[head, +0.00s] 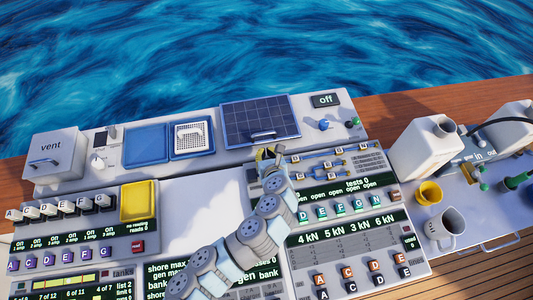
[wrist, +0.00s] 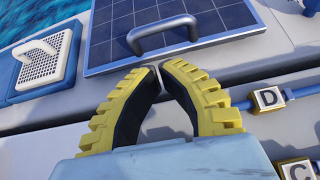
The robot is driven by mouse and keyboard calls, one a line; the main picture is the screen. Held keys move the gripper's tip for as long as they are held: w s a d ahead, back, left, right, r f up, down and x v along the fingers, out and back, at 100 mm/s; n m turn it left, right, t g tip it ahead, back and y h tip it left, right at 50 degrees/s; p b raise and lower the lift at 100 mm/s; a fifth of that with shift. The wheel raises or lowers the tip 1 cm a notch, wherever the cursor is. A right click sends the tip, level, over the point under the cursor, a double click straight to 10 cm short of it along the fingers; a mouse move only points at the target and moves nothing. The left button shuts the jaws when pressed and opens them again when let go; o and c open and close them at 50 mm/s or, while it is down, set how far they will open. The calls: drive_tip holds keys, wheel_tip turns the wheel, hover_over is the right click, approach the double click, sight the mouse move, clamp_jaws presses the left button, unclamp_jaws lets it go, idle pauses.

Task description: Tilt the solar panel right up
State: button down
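The solar panel (head: 259,117) is a dark blue gridded plate in a blue frame, lying nearly flat on the grey console by the water. Its grey bar handle (wrist: 162,36) stands on the near edge; the head view also shows the handle (head: 263,135). My gripper (wrist: 157,68) has yellow ribbed fingers with black pads. Their tips almost meet, with nothing between them. They are just on the near side of the handle, apart from it in the wrist view. In the head view my gripper (head: 266,153) is just below the panel's near edge.
A small "off" display (head: 326,100) and a blue knob (head: 323,125) lie right of the panel. A white grille in a blue frame (head: 191,137) is to its left. Lettered sliders (wrist: 268,99) lie right of my gripper. Open water lies beyond the console.

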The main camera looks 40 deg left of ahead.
sight(261, 139)
drive_tip(key=shift+x, duration=3.65)
drive_tip(key=shift+r, duration=0.2)
